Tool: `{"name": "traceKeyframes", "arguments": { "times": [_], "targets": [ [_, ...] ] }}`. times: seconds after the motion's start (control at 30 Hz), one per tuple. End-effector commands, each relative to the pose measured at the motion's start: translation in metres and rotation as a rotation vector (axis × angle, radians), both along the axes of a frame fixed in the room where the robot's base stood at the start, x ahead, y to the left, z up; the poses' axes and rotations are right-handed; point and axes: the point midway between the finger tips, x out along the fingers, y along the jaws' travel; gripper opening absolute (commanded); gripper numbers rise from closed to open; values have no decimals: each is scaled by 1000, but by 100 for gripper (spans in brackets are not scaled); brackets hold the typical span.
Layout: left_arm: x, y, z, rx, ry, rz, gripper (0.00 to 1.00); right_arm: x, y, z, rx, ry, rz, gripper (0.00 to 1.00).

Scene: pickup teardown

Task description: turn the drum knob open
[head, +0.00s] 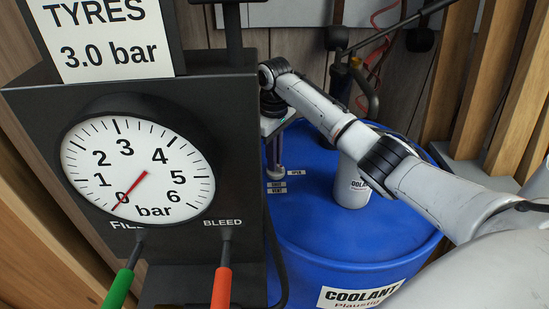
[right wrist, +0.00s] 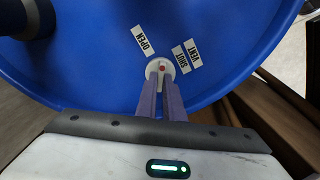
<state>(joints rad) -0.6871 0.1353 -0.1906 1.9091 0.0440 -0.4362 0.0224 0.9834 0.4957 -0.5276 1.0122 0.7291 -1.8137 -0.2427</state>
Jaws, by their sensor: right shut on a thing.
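The blue coolant drum (head: 350,240) stands behind the gauge panel. Its small pale vent knob (right wrist: 154,66) with a red mark sits on the drum top in the right wrist view. My right gripper (right wrist: 163,88) comes down over it with its two fingers close together, shut on the knob. An OPEN label (right wrist: 142,39) and SHUT (right wrist: 181,57) and VENT (right wrist: 195,52) labels lie beside the knob. In the head view the right gripper (head: 275,172) shows at the drum's left, partly behind the panel. The exact direction of the red mark is unclear. My left gripper is out of view.
A black panel (head: 236,160) with a pressure gauge (head: 137,165) stands close on the left. Green (head: 118,288) and orange (head: 221,288) handles hang below it. Wooden slats (head: 515,90) rise at right.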

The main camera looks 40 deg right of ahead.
Motion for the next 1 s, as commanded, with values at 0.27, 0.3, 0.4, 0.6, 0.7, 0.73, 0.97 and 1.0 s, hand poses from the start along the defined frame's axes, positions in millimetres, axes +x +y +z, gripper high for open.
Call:
{"name": "traceKeyframes", "arguments": {
  "times": [0.27, 0.3, 0.4, 0.6, 0.7, 0.73, 0.97, 1.0],
  "targets": [
    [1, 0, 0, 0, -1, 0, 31, 1, 1, 3, -1, -7, 259, 0],
    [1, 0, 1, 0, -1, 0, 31, 1, 1, 3, -1, -8, 295, 0],
    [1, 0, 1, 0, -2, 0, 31, 1, 1, 3, 0, -8, 378, 0],
    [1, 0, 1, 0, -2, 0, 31, 1, 2, 3, -1, -9, 518, 0],
    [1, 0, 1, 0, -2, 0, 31, 0, 2, 3, -2, -10, 570, 0],
    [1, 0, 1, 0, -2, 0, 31, 0, 2, 3, -2, -10, 583, 0],
    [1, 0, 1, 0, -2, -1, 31, 0, 2, 3, -1, -10, 649, 0],
    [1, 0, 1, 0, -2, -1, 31, 0, 2, 3, -1, -10, 655, 0]
  ]
}}
